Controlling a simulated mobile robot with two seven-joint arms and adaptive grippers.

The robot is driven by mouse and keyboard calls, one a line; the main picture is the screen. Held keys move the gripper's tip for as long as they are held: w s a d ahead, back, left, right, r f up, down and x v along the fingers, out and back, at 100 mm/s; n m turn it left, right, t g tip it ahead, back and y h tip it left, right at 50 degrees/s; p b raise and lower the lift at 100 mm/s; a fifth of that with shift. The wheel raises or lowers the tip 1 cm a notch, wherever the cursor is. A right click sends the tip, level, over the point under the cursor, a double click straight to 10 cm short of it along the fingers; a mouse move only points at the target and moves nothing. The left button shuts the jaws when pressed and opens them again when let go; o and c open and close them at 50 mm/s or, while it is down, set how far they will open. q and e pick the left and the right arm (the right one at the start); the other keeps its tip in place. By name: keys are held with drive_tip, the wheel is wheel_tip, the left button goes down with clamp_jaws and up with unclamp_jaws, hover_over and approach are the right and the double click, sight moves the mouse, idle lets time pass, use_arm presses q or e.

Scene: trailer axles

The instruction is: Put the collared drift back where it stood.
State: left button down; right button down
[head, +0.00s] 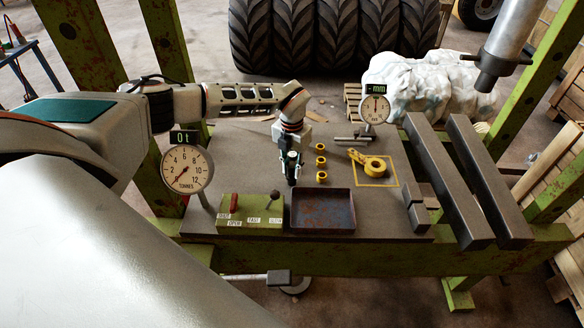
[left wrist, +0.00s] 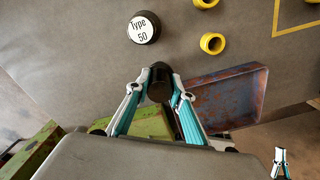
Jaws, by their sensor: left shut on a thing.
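My left gripper (head: 291,160) is over the work table, left of the yellow rings. Its fingers, also in the left wrist view (left wrist: 160,82), are shut on a dark cylindrical drift (left wrist: 160,88). A separate black round piece with a white "Type 50" label (left wrist: 144,28) stands on the table beyond the gripper in the left wrist view.
A rusty tray (head: 322,209) and green lever box (head: 250,213) line the front edge. Several yellow rings (head: 321,161) stand near the gripper. A yellow-outlined square (head: 389,178) holds a yellow tool (head: 374,167). Gauges (head: 187,169) and steel beams (head: 482,185) flank the table.

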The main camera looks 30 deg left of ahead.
use_arm(q)
drive_tip(key=shift+f, duration=0.15)
idle(0.3)
drive_tip(key=c, duration=1.7)
unclamp_jaws()
wheel_tip(320, 180, up, 12)
